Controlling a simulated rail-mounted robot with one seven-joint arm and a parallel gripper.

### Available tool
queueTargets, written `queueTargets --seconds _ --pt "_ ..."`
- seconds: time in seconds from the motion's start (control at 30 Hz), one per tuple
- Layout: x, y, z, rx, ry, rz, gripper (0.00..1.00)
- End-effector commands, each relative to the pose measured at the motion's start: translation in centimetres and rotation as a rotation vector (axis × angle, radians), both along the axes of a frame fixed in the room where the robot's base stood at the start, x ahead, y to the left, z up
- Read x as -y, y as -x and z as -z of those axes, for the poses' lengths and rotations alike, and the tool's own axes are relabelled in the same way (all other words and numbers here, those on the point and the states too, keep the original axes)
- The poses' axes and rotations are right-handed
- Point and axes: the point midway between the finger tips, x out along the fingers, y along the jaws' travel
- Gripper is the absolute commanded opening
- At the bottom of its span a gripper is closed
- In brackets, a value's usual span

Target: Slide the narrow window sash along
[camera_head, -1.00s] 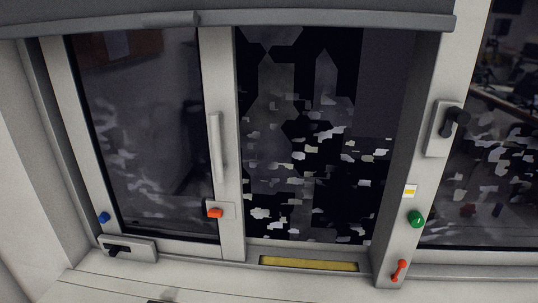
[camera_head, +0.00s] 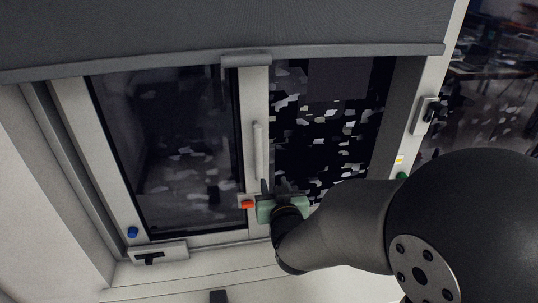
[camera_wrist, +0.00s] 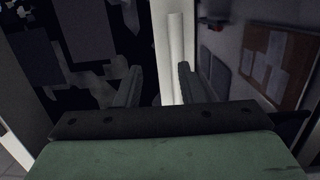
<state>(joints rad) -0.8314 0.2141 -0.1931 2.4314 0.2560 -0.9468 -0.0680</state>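The narrow sash is the dark pane (camera_head: 170,150) in a pale frame at left in the head view. A pale upright bar handle (camera_head: 258,150) is on its right stile; it also shows in the wrist view (camera_wrist: 175,50). My gripper (camera_head: 265,188) is at the lower end of this handle, beside the red-orange catch (camera_head: 247,204). In the wrist view my gripper (camera_wrist: 160,80) has its two dark fingers apart, with the handle seen between them, nearer the right finger. A gap shows on the left. I cannot tell whether either finger touches the handle.
A grey blind (camera_head: 230,30) hangs across the top. A black latch (camera_head: 155,257) and a blue knob (camera_head: 132,232) are at the sash's lower left. A dark, patchy pane (camera_head: 320,130) lies right of the handle. My arm covers the lower right.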

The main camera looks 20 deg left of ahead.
Motion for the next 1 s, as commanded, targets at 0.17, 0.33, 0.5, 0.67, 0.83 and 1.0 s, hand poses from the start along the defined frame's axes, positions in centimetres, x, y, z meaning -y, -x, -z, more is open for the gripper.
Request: queueTargets --seconds 0.17,0.33,0.5,0.67,0.83,1.0 --pt "-2.1 0.6 -2.6 0.112 -0.036 -0.02 0.35" --pt "-2.2 0.6 -2.7 0.125 -0.041 -0.02 0.35" --pt "-2.6 -0.2 -2.8 0.123 -0.041 -0.02 0.35" --pt "-3.5 -2.1 -2.9 0.122 -0.039 -0.02 0.35" --pt "-4.6 -4.4 -2.9 0.123 -0.039 -0.02 0.35" --pt "-5.6 -6.8 -2.8 0.122 -0.04 -0.02 0.35"
